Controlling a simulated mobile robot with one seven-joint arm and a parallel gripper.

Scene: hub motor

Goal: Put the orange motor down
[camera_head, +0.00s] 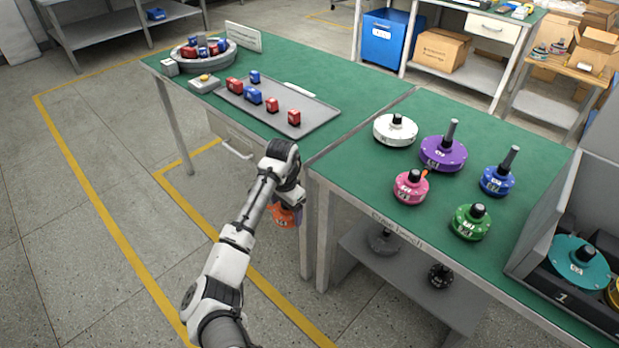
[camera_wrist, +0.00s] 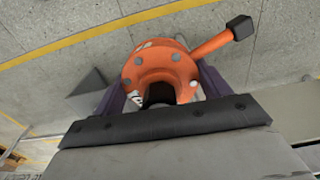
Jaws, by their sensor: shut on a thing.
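The orange motor (camera_head: 285,215) hangs in my gripper, in front of the left bench's near edge and over the floor, below the table tops. The arm hides part of it in the head view. In the wrist view the orange motor (camera_wrist: 160,68) fills the space between the two fingers of my gripper (camera_wrist: 162,88). Its orange stem with a black tip points up and to the right. My gripper is shut on it. The motor touches no bench that I can see.
The right green bench (camera_head: 350,165) holds white, purple, pink, blue and green motors, with free room at its near left. A grey bin (camera_head: 540,230) with a teal motor stands at its right. The left bench holds a grey tray (camera_head: 325,118) with red and blue blocks.

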